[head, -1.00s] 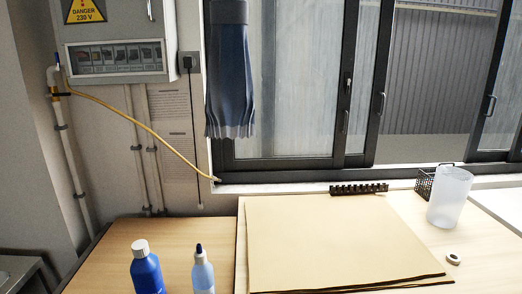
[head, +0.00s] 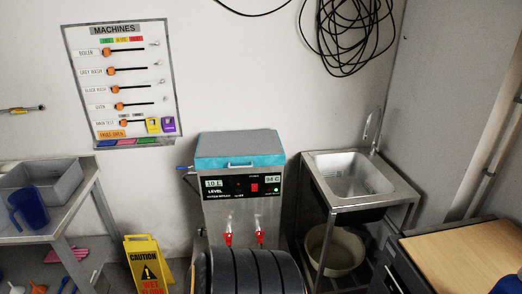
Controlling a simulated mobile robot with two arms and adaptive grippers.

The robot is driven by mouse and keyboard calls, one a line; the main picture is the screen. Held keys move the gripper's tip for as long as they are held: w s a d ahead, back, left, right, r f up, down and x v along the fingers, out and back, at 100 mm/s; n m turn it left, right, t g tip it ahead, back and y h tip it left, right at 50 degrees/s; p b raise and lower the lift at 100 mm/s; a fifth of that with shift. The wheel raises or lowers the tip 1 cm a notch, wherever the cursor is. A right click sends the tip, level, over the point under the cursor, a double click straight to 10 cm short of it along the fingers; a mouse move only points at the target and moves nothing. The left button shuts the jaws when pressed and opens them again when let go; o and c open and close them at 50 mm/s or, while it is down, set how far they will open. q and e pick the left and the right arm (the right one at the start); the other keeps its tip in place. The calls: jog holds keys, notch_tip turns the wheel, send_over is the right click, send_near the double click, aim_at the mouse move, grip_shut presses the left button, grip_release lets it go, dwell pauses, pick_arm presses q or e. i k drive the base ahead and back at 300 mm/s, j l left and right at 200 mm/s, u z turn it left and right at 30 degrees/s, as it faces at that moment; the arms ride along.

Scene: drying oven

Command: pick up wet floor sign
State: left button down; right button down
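A yellow wet floor sign (head: 146,262) with the word CAUTION and a black warning triangle stands on the floor at the lower left of the head view. Its bottom is cut off by the frame edge. It stands between the grey table on the left and the metal machine in the middle. Neither of my grippers shows in the head view.
A metal machine (head: 213,215) with a blue-edged lid and red taps stands against the wall. Black ribbed rolls (head: 245,272) are in front of it. A steel sink (head: 352,178) stands right, a grey table (head: 85,190) left, a wooden worktop (head: 465,257) lower right.

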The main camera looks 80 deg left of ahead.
aim_at(151, 273)
jog(key=u, duration=3.7)
jog(key=i+l+u, duration=0.2)
jog(key=i+l, duration=0.25)
jog(key=i, duration=0.15)
